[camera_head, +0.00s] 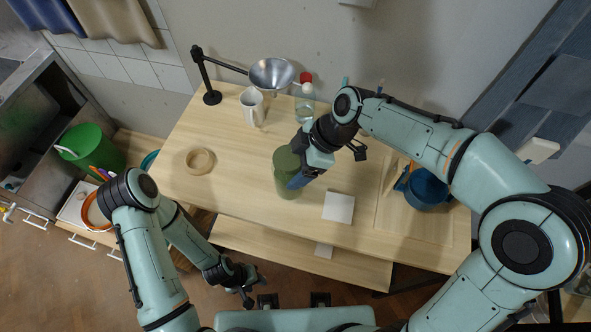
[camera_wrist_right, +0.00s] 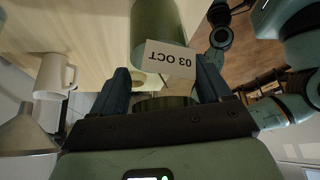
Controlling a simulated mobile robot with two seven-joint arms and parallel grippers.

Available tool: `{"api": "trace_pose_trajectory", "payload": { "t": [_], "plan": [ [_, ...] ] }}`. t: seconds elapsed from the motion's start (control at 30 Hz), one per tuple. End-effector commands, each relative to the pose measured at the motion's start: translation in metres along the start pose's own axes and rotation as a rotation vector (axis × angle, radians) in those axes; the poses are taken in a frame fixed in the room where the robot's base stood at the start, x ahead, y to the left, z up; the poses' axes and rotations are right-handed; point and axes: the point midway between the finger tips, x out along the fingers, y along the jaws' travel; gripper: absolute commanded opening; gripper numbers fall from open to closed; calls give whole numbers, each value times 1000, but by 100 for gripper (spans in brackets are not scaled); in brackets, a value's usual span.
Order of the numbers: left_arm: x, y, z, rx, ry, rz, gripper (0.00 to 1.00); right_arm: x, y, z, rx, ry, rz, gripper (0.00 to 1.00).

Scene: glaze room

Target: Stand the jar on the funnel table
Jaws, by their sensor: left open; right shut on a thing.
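The jar (camera_head: 287,177) is a green cylinder over the middle of the pale wooden funnel table (camera_head: 240,205). My right gripper (camera_head: 299,180) is shut on its side. In the right wrist view the jar (camera_wrist_right: 158,22) is between the two fingers (camera_wrist_right: 163,88), with a white label reading "03 OCT" upside down. I cannot tell whether its base touches the tabletop. A metal funnel (camera_head: 272,73) hangs on a black stand at the table's back; it also shows in the wrist view (camera_wrist_right: 25,132). My left gripper (camera_head: 246,292) is open and empty, below the table's front edge.
A white mug (camera_head: 252,106), a clear bottle with a red top (camera_head: 304,105), a tape ring (camera_head: 200,160) and a white square (camera_head: 339,207) surround the jar. A blue pot (camera_head: 427,188) is at the right. A green bucket (camera_head: 92,150) is at the left. The front left tabletop is clear.

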Motion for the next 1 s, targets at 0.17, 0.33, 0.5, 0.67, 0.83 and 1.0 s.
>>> {"api": "trace_pose_trajectory", "payload": {
  "t": [0.17, 0.33, 0.5, 0.67, 0.83, 1.0],
  "plan": [
    [3, -2, 2, -1, -2, -1, 43, 22, 0, 13, 1, 1, -1, 0],
    [3, -2, 2, -1, -2, -1, 43, 26, 0, 15, -1, 1, 2, 0],
    [3, -2, 2, -1, -2, -1, 43, 26, 0, 15, -1, 1, 2, 0],
    [7, -4, 3, -2, -5, -2, 43, 29, 0, 18, 1, -1, -1, 81],
    [6, -3, 3, -2, -4, -2, 43, 29, 0, 17, 0, -1, -1, 100],
    [4, -2, 2, -1, -2, -1, 43, 26, 0, 16, 0, -1, -1, 100]
  ]
}}
